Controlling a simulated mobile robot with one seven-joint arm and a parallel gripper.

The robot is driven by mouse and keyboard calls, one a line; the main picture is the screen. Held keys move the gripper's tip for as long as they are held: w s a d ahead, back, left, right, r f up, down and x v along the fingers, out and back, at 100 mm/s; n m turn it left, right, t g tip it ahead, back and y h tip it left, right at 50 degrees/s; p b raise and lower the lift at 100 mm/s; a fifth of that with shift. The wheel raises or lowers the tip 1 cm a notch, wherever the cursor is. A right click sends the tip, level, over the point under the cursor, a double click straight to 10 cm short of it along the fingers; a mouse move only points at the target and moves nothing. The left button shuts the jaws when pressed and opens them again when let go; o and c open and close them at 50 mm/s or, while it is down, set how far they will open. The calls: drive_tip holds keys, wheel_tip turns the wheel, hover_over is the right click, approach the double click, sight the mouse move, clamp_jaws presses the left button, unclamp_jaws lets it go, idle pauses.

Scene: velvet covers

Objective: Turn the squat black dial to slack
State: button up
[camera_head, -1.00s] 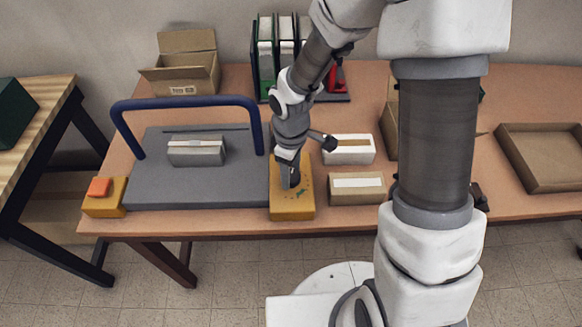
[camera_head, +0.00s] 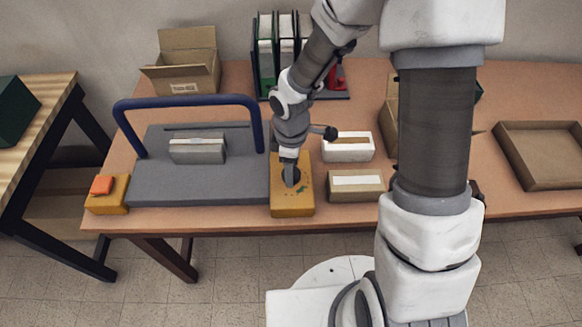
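A yellow control box (camera_head: 292,204) stands at the right end of the grey machine bed. A squat black dial (camera_head: 291,176) shows on its top face, partly covered by my gripper. My gripper (camera_head: 290,182) points down with its fingertips at the dial. Whether the fingers touch or clasp the dial is too small to tell. Small green and red marks (camera_head: 304,188) lie on the box right of the dial; their meaning cannot be read, nor can the dial's setting.
The grey bed (camera_head: 160,185) carries a banded grey bundle (camera_head: 197,149) under a blue bar (camera_head: 186,101). An orange button (camera_head: 102,185) is on a yellow block at left. A white box (camera_head: 347,147) and a brown box (camera_head: 355,185) stand close right of the control box.

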drive_tip(key=o, duration=1.4)
wheel_tip(320, 180, up, 18)
drive_tip(key=p, duration=0.3)
drive_tip(key=shift+f, duration=0.25)
drive_tip(key=s+d+r+m+t, duration=0.2)
drive_tip(key=s+d+r+m, duration=0.1)
drive_tip(key=s+r+m, duration=0.1)
drive_tip(key=s+d+r+m+t, duration=0.1)
drive_tip(key=s+d+r+m, duration=0.3)
drive_tip(key=r+m, duration=0.1)
drive_tip(key=s+d+r+m+t, duration=0.2)
drive_tip(key=s+d+r+m, duration=0.1)
drive_tip(key=s+r+m, duration=0.2)
drive_tip(key=shift+d+m+t, duration=0.3)
drive_tip(key=shift+m, duration=0.5)
